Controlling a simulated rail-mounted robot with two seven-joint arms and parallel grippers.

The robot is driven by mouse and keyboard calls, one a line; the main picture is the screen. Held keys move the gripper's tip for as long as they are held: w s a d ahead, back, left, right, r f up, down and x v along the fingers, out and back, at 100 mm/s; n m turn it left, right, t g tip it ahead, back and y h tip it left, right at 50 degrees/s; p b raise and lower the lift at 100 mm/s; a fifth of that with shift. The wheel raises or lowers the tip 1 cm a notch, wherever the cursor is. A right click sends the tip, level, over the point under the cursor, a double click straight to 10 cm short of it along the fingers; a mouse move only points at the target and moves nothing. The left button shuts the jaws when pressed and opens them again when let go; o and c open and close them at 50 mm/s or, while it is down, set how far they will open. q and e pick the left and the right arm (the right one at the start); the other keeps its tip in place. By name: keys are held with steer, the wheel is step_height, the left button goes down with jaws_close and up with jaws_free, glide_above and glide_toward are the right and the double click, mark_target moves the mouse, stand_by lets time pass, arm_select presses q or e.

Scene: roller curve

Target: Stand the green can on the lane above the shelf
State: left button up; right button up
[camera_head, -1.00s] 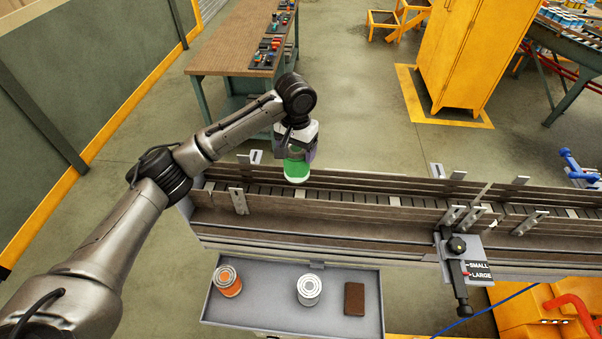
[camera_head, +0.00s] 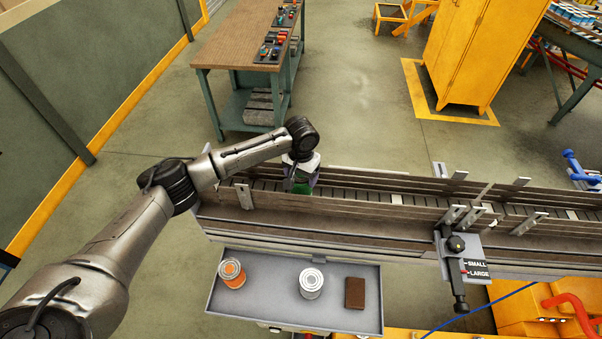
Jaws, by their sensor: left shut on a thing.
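My left gripper (camera_head: 303,178) is shut on the green can (camera_head: 302,188). Only a small part of the can shows, behind the near guide rail. The gripper and can are at the left part of the roller lane (camera_head: 352,194), between its side rails. I cannot tell whether the can's base touches the rollers. The grey shelf (camera_head: 260,300) hangs in front of the lane, below it. My right gripper is not in view.
A clamp device (camera_head: 456,245) marked SMALL and LARGE sits at the lane's front. The lane right of the gripper looks clear up to the metal brackets (camera_head: 462,217).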

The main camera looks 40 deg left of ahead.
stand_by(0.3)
arm_select(q)
steer(key=o, duration=1)
steer(key=shift+f, duration=0.15)
steer(key=shift+r, duration=0.25)
step_height(320, 180, up, 12)
steer(key=shift+f+b, duration=0.1)
steer(key=shift+b, duration=1.05)
